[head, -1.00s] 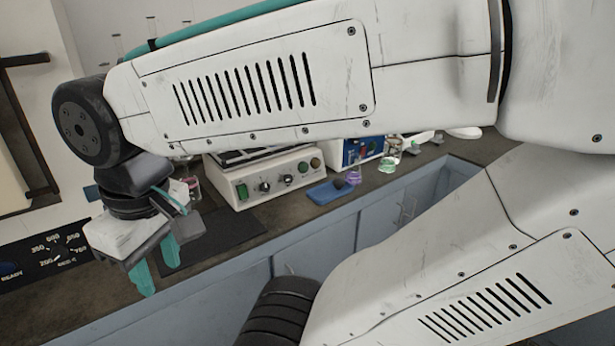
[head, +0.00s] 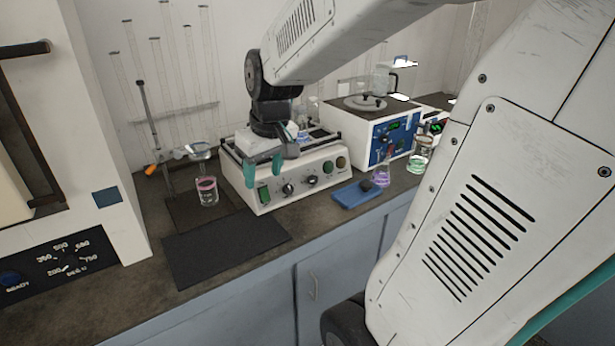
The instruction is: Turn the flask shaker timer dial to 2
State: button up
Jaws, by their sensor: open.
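The flask shaker (head: 330,168) is a cream box with a railed tray on top, standing on the bench. Its front panel has a green switch (head: 264,195), a left dial (head: 288,189), a right dial (head: 312,181) and two round knobs or lamps at the right end. The panel lettering is too small to read, so I cannot tell which dial is the timer or where it points. My gripper (head: 264,170) is open and empty, its teal fingers pointing down at the upper left front of the shaker, above and left of the dials. It hides part of the tray.
A dark mat (head: 225,247) lies in front of the shaker. A beaker of pink liquid (head: 207,191) stands left. A blue pad (head: 357,194), a purple flask (head: 382,174) and a blue-panelled machine (head: 397,137) are right. A furnace panel (head: 60,262) is at far left.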

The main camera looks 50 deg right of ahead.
jog(key=w+d+f, duration=0.4)
jog(key=w+d, duration=0.1)
jog(key=d, duration=0.5)
jog(key=m+t+h, duration=0.1)
jog(key=h, duration=0.1)
send_near(314, 180)
jog(key=x, duration=0.7)
jog(key=shift+w+f, duration=0.1)
jog(key=shift+f, duration=0.25)
jog(key=shift+w+d+f, duration=0.2)
jog(key=shift+f, duration=0.35)
jog(key=c, duration=1)
jog(key=shift+o, duration=0.2)
